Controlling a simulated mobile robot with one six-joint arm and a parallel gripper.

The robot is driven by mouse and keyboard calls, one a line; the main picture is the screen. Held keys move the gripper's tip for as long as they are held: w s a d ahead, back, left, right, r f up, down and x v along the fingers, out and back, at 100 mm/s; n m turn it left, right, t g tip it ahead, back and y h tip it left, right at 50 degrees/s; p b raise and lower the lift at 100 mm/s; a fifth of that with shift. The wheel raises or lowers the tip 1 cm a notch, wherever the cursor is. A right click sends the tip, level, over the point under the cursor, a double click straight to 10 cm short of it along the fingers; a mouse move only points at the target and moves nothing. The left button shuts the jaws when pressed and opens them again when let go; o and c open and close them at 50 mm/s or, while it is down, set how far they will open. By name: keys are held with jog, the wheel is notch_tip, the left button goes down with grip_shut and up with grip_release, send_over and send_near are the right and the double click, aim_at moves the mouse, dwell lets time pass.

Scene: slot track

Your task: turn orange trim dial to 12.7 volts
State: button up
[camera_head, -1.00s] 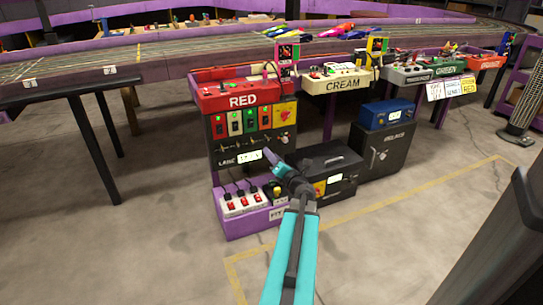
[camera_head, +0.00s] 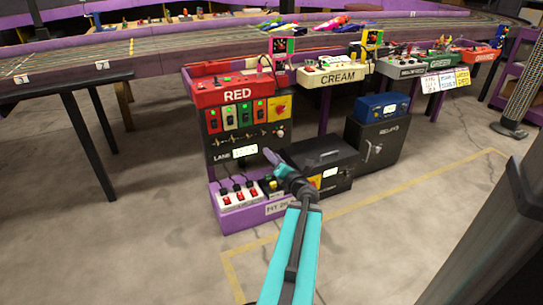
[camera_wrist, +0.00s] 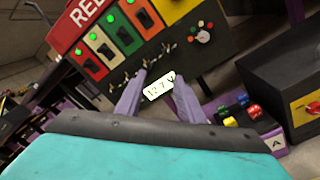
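The red station's black panel (camera_head: 225,132) carries coloured switch plates, including an orange plate (camera_wrist: 143,18). A row of small levers or knobs sits below the plates. The one under the orange plate (camera_wrist: 168,47) is probably the orange trim dial, but it is too small to be sure. A lit display (camera_wrist: 158,87) appears to read 12.7 V; it also shows beside the word LANE in the head view (camera_head: 245,151). My gripper (camera_wrist: 160,80) is open, its two purple fingers apart and empty in front of the panel. In the head view my gripper (camera_head: 273,158) is just right of the display.
A round selector with coloured dots (camera_wrist: 202,34) sits at the panel's right. Below is a purple shelf (camera_head: 240,217) with red switches. A black box (camera_head: 325,160) and a dark cabinet (camera_head: 385,143) stand to the right. Open floor lies in front.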

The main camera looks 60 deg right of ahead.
jog(key=shift+p+v, duration=0.55)
jog(key=shift+v, duration=0.4)
jog(key=shift+p+v, duration=0.85)
jog(key=shift+p, duration=0.85)
jog(key=shift+s+a+p, duration=0.1)
jog(key=shift+a+p, duration=0.1)
jog(key=shift+p, duration=0.2)
jog(key=shift+s+a+r, duration=0.1)
jog(key=shift+s, duration=0.1)
jog(key=shift+s+a+p, duration=0.1)
jog(key=shift+p, duration=0.35)
